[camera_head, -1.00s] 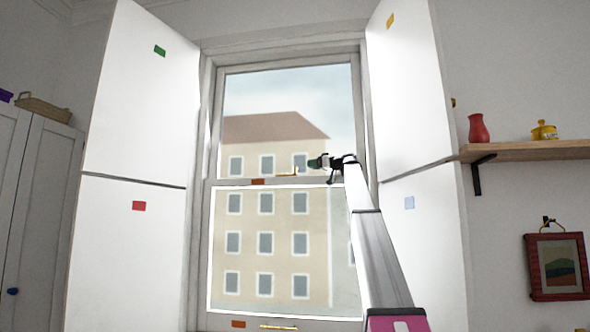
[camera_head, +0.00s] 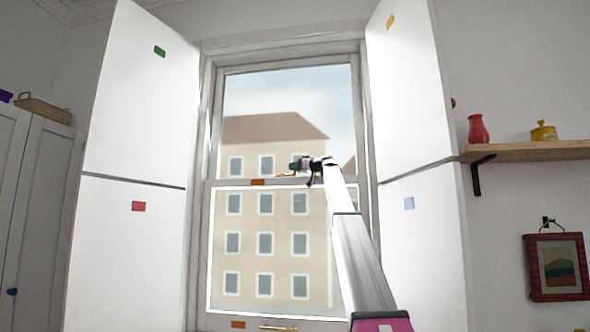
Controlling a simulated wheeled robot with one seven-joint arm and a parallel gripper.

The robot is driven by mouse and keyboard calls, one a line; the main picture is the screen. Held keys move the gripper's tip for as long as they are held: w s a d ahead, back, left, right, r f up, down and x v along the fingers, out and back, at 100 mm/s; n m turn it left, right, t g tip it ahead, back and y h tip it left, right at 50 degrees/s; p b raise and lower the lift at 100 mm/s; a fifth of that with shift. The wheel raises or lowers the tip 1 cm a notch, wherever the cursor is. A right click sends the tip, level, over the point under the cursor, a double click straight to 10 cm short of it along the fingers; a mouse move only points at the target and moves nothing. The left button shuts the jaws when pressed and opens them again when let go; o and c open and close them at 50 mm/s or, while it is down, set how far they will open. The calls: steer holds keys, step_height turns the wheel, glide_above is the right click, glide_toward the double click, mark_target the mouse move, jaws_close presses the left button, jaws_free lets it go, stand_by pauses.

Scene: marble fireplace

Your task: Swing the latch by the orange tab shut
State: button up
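The orange tab (camera_head: 258,182) sits on the meeting rail of the sash window, left of its middle. A small brass latch (camera_head: 284,174) is on the rail just right of the tab, partly hidden by my gripper. My gripper (camera_head: 294,166) is at the rail, its tip pointing left, over or beside the latch. It is small and dark in this view, so I cannot tell whether its fingers are open or touching the latch. A second orange tab (camera_head: 238,324) is on the bottom rail, next to a brass handle (camera_head: 278,328).
White shutter panels with coloured tabs stand open at left (camera_head: 130,120) and right (camera_head: 405,110) of the window. A wooden shelf (camera_head: 530,151) with a red vase (camera_head: 478,128) and a yellow pot (camera_head: 543,132) is at far right. A framed picture (camera_head: 558,268) hangs below it.

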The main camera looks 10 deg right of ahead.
jaws_close()
